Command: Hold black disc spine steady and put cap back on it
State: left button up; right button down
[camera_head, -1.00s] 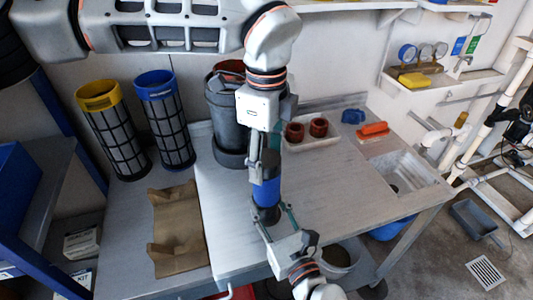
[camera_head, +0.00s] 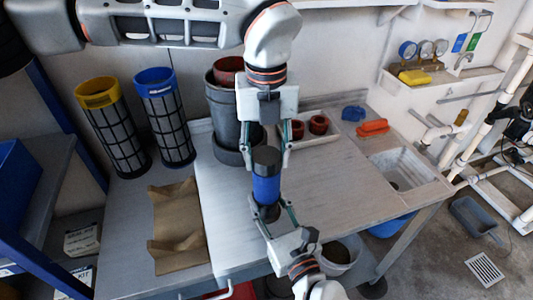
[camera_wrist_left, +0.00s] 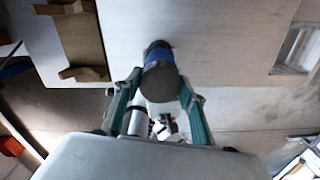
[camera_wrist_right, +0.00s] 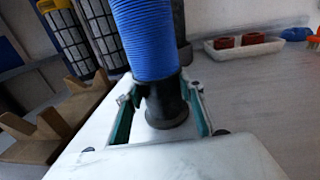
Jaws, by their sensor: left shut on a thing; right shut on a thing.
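The black disc spine (camera_head: 266,189) stands roughly upright, its middle wrapped in blue ribbed discs, which also show in the right wrist view (camera_wrist_right: 145,38). My right gripper (camera_head: 268,212) is shut on its black lower end, seen in the right wrist view (camera_wrist_right: 166,106). The dark cap (camera_head: 266,156) sits at the top of the blue stack with no gap visible; it also shows in the left wrist view (camera_wrist_left: 161,82). My left gripper (camera_head: 267,152) comes down from above, shut on the cap with one finger on each side. The spine's core is hidden by the discs.
A grey cylindrical housing (camera_head: 222,115) stands behind, left of the spine. Yellow-rimmed (camera_head: 112,128) and blue-rimmed (camera_head: 170,120) cage cylinders stand at the left, near a brown cradle (camera_head: 178,228). A white tray (camera_head: 318,139) holds red-brown parts. The bench (camera_head: 345,185) right of the spine is clear.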

pick_arm(q)
jog(key=m, duration=0.5)
jog(key=shift+m, duration=0.3)
jog(key=m, duration=0.6)
jog(key=shift+m, duration=0.4)
jog(key=m, duration=0.6)
jog(key=shift+m, duration=0.4)
jog(key=m, duration=0.6)
jog(key=shift+m, duration=0.4)
jog(key=o, duration=1.3)
notch_tip(320, 180, up, 12)
jog(key=shift+f, duration=0.1)
